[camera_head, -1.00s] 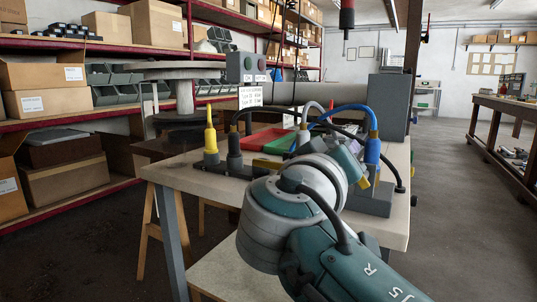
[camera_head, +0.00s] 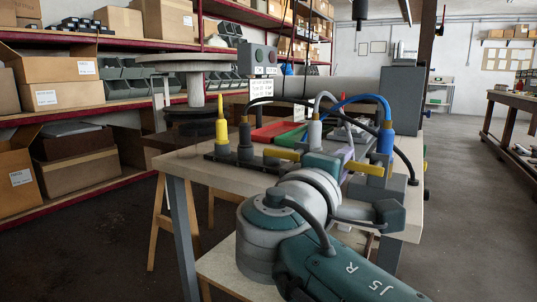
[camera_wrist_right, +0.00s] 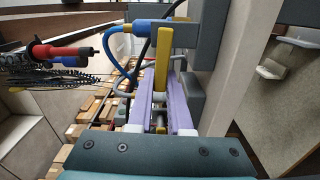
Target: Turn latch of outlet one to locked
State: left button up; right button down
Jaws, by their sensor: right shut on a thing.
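Two yellow lever latches show on the bench in the head view: one (camera_head: 282,155) left of my right arm, another (camera_head: 364,168) below the blue plug (camera_head: 386,138). My right gripper (camera_head: 347,152) is at the blue-plug end, its lavender fingers partly hidden by my wrist. In the right wrist view the gripper (camera_wrist_right: 161,88) is shut on the long yellow latch (camera_wrist_right: 162,58), which runs away between the fingers towards the blue plug (camera_wrist_right: 150,26). No outlet number is readable. My left gripper is not in view.
Yellow (camera_head: 221,128), black (camera_head: 245,141) and grey (camera_head: 314,132) plugs stand on the bench (camera_head: 185,166) with looping cables. Red (camera_head: 272,131) and green (camera_head: 291,136) trays lie behind.

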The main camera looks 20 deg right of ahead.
jog(key=shift+f+n, duration=0.2)
jog(key=shift+n, duration=0.3)
jog(key=c, duration=0.8)
grip_release()
jog(key=shift+c, duration=0.2)
jog(key=v, duration=1)
jog(key=shift+p, duration=0.45)
jog(key=shift+d, duration=0.1)
